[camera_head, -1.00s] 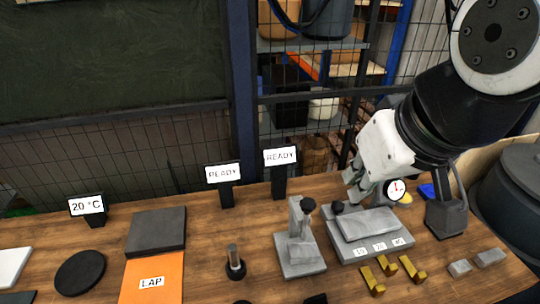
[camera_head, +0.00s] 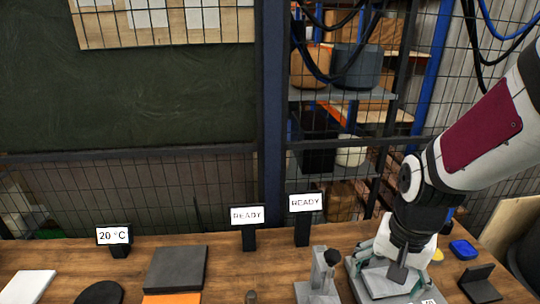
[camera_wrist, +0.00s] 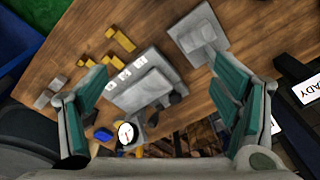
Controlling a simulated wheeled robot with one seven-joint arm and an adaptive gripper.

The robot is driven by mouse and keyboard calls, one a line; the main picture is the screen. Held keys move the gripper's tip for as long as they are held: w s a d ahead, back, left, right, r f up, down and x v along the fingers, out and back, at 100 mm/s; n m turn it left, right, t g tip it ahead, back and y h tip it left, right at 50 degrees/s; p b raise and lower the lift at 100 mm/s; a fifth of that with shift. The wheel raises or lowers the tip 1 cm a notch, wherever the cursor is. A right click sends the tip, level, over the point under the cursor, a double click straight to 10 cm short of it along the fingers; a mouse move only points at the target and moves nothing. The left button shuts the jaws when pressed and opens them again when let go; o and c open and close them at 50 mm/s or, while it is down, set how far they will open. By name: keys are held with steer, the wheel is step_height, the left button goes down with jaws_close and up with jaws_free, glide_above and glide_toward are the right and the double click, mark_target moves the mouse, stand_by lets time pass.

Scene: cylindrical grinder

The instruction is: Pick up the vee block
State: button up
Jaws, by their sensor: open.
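My gripper (camera_wrist: 160,82) is open and empty, its two teal-padded fingers spread wide in the wrist view. In the head view my gripper (camera_head: 399,268) points down over a grey fixture (camera_head: 362,290). The fixture, a stepped grey block on a plate with number labels, lies between the fingers in the wrist view (camera_wrist: 140,92), apart from them. A grey clamp stand (camera_wrist: 200,42) with a square base is beside it; its upright shows in the head view (camera_head: 320,272). Two small grey blocks (camera_wrist: 50,91) lie at the left. I cannot tell which piece is the vee block.
Several brass angle pieces (camera_wrist: 118,40) lie by the labels. A dial gauge (camera_wrist: 126,133) and a blue item (camera_wrist: 103,134) are behind the fixture. Two READY signs (camera_head: 306,202) and a mesh fence stand at the back. Bare wood shows left of the stand (camera_head: 225,270).

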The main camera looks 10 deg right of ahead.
steer(key=s+a+f+m+y, duration=0.1)
steer(key=f+m, duration=0.2)
steer(key=f, duration=0.5)
steer(key=s+a+f+m+g+y, duration=0.1)
steer(key=s+f+m+y, duration=0.1)
steer(key=f, duration=0.6)
steer(key=s+a+f+m+y, duration=0.2)
steer(key=f+m, duration=0.2)
steer(key=f, duration=0.4)
steer(key=shift+a+f+g, duration=0.1)
steer(key=shift+f+g, duration=0.2)
steer(key=shift+f, duration=0.1)
steer(key=shift+x, duration=2.8)
steer(key=shift+s, duration=0.1)
jaws_close()
